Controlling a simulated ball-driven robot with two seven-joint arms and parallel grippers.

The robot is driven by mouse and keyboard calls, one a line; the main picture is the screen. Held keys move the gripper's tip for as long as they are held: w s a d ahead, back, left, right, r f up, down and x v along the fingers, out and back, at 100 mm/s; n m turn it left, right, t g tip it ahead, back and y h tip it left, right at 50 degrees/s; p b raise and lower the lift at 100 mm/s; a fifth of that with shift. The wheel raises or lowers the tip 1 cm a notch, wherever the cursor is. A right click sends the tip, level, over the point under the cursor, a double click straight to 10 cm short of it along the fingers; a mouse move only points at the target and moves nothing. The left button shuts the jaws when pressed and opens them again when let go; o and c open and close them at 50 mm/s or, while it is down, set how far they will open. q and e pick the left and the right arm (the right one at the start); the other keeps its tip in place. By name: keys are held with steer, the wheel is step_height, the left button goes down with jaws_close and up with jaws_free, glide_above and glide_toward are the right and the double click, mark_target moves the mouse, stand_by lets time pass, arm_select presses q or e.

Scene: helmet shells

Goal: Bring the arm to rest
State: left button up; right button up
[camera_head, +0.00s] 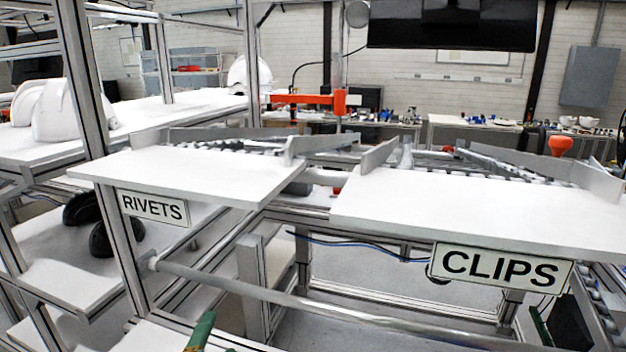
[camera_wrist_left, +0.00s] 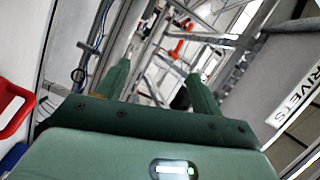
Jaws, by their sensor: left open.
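My left gripper (camera_head: 203,334) shows only as a green fingertip at the bottom edge of the head view, in front of and below the RIVETS table (camera_head: 190,175). In the left wrist view, the two green fingers of the left gripper (camera_wrist_left: 158,73) are wide apart with nothing held between them. A small dark green strip shows low at the right of the head view, beside a black part; it may be my right gripper (camera_head: 541,326), but its jaws cannot be made out.
The CLIPS table (camera_head: 480,220) stands at the right, with a metal rail (camera_head: 330,308) running below both tables. White helmet shells (camera_head: 62,110) sit on a shelf at the left. A red object (camera_wrist_left: 12,110) is at the left edge of the wrist view.

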arm_select(q)
steer(key=s+a+f+n+g+y, duration=0.5)
steer(key=s+a+f+n+g, duration=0.45)
steer(key=s+a+f, duration=0.65)
steer(key=s+d+f+m+g+h+b, duration=0.1)
steer(key=s+d+f+g+h, duration=0.15)
steer(key=f, duration=1.05)
steer(key=s+d+f+m+g+h+b, duration=0.1)
steer(key=s+d+f+g, duration=0.15)
steer(key=f, duration=1.15)
steer(key=s+f+n+g+h+b, duration=0.1)
steer(key=s+f+n+g, duration=0.1)
steer(key=s+f, duration=1.5)
steer(key=s+n, duration=0.1)
steer(key=s, duration=0.2)
steer(key=shift+d+f+n, duration=0.2)
steer(key=shift+d+n, duration=0.15)
steer(key=shift+h, duration=0.25)
